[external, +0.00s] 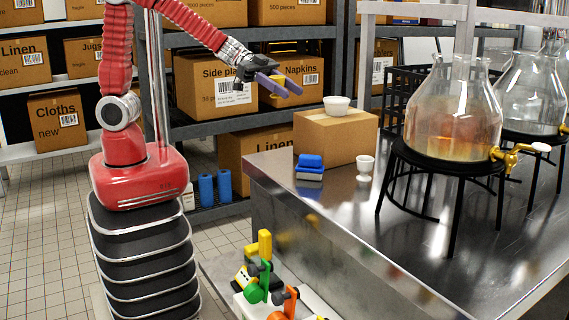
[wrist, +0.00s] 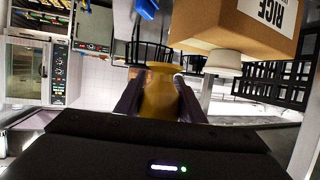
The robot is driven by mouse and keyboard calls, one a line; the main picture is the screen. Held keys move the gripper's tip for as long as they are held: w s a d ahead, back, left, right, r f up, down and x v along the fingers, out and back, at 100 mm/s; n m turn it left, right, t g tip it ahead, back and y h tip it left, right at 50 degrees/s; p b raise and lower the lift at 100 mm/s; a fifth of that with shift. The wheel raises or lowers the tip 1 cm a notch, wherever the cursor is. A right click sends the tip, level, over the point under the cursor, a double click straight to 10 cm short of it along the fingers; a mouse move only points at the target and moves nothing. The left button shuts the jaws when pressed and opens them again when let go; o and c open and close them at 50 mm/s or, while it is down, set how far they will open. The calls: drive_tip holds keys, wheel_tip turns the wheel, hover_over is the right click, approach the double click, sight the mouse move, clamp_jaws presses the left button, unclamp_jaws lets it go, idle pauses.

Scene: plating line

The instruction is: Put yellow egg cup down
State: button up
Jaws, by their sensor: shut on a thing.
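My gripper (external: 286,87) is shut on the yellow egg cup and holds it in the air, left of the cardboard box on the counter. In the external view only a thin strip of the yellow egg cup (external: 284,75) shows behind the purple fingers. In the wrist view the yellow egg cup (wrist: 160,92) sits between both fingers of my gripper (wrist: 160,100). A white egg cup (external: 365,168) stands upright on the steel counter (external: 400,245), in front of the box.
Glass dispensers (external: 452,105) on black stands occupy the counter's right. The counter's front middle is clear. Shelves with boxes stand behind.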

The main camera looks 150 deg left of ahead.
drive_tip(key=shift+s+d+f, duration=0.15)
drive_tip(key=shift+s, duration=0.15)
hover_over(284, 160)
wheel_tip(284, 160, down, 14)
drive_tip(key=shift+r, duration=0.15)
idle(0.5)
drive_tip(key=shift+f, duration=2.15)
